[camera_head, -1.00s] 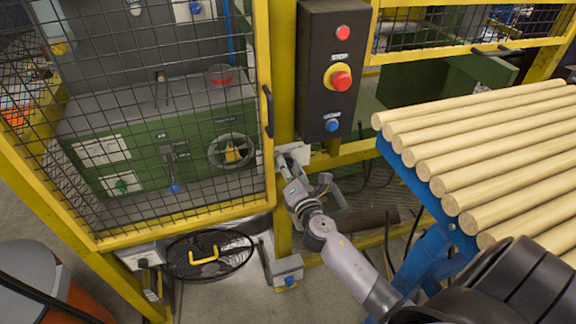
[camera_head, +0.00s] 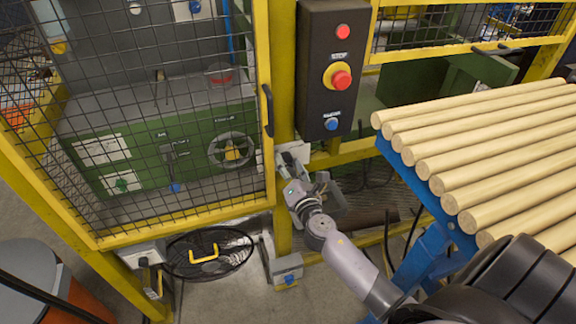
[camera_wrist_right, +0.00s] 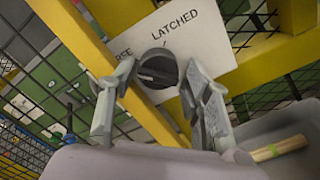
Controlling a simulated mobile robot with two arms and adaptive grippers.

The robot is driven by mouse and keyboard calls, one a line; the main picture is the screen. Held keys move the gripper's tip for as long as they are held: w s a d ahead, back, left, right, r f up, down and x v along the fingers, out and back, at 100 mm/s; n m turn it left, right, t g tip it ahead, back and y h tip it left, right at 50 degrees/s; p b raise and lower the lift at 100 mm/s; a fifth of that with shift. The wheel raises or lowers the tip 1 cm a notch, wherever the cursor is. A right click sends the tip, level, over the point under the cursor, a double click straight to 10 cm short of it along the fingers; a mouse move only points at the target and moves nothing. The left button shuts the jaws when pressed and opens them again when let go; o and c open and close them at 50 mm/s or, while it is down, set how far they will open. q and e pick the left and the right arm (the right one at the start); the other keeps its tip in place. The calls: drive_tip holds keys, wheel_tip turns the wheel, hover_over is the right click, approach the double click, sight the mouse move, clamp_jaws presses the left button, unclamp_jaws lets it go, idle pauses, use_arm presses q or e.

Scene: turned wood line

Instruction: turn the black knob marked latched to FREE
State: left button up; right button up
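The black knob (camera_wrist_right: 157,69) sits on a white plate (camera_wrist_right: 205,45) marked LATCHED, fixed to a yellow post. A second word at the plate's left is partly hidden by a finger; "REE" shows. My right gripper (camera_wrist_right: 160,72) is open, one finger on each side of the knob; I cannot tell whether either finger touches it. In the head view the right gripper (camera_head: 287,163) is at the plate beside the mesh door, and hides the knob there. My left gripper is not in view.
A black control box (camera_head: 331,75) with red and blue buttons hangs above the gripper. The yellow mesh door (camera_head: 268,190) is to its left. A blue rack (camera_head: 425,205) with several wooden rods (camera_head: 480,125) stands right.

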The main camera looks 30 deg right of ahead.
drive_tip(key=shift+o, duration=0.5)
drive_tip(key=shift+a, duration=0.1)
drive_tip(key=v, duration=0.8)
